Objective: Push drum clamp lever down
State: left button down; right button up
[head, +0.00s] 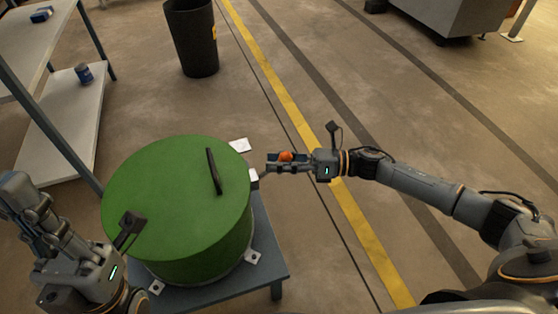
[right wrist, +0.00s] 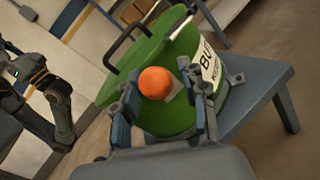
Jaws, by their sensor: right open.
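The green drum (head: 150,215) stands on a low blue-grey table, with its lid and black handle (head: 213,171) on top. An orange ball-shaped knob (head: 285,156), seemingly the end of the clamp lever, shows at the drum's right side. In the right wrist view the knob (right wrist: 157,82) appears between the fingers of my right gripper (right wrist: 165,115), which are spread apart. I cannot tell whether they touch it, and the rest of the lever is hidden. In the head view my right gripper (head: 278,164) is beside the drum's rim. My left gripper (head: 28,205) is left of the drum.
The table (head: 272,268) has metal brackets around the drum's base. A shelf (head: 75,130) with a blue can (head: 83,73) stands at the left. A black bin (head: 192,40) stands at the back. Open floor with a yellow line lies to the right.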

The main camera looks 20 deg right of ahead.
grip_shut()
jog(key=shift+f, duration=0.15)
